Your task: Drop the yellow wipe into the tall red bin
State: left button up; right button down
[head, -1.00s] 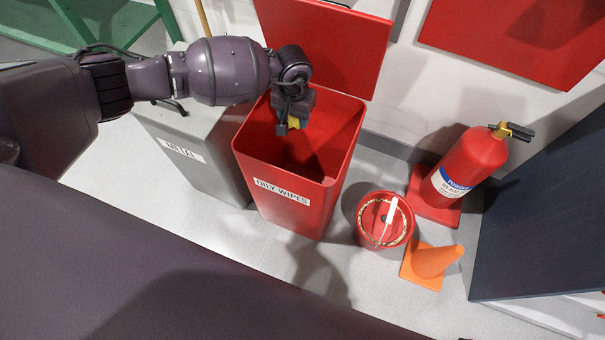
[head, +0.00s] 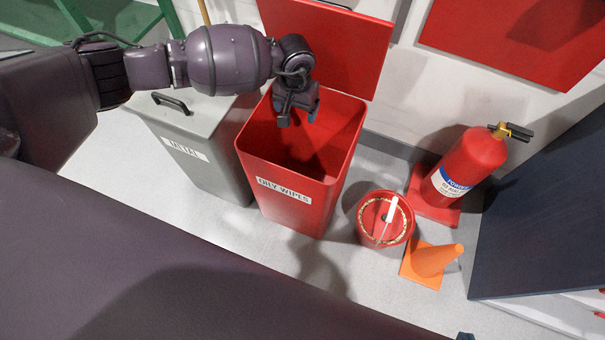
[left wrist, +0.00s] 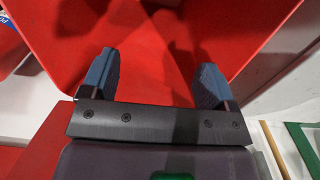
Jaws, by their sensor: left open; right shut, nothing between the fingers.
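The tall red bin (head: 305,213), labelled "OILY WIPES", stands with its lid up against the wall. My left gripper (head: 298,116) is over the bin's mouth, pointing down. In the left wrist view my left gripper (left wrist: 158,64) has its two blue fingers wide apart with nothing between them, and the red inside of the bin (left wrist: 150,30) lies beyond. The yellow wipe shows in neither view now; the bin's floor is partly hidden by the front wall and shadow. Only a small tip of my right gripper (head: 465,336) shows at the bottom edge.
A grey bin (head: 205,172) labelled "METAL" with a closed lid stands left of the red bin. To the right are a red bucket (head: 372,232), an orange cone (head: 432,262) and a fire extinguisher (head: 468,165). A dark panel (head: 545,220) stands at far right.

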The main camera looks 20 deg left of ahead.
pick_arm(q)
notch_tip(320, 180, up, 8)
jog(key=p, duration=0.1)
jog(key=shift+p, duration=0.3)
pick_arm(e)
jog(key=shift+s+d+f+m, duration=0.1)
jog(key=shift+s+d+m, duration=0.05)
jog(key=shift+s, duration=0.25)
jog(key=shift+s+d+f+m, duration=0.1)
jog(key=shift+s+d+m, duration=0.05)
jog(key=shift+s, duration=0.25)
jog(key=shift+w+r, duration=0.2)
jog(key=shift+w, duration=0.05)
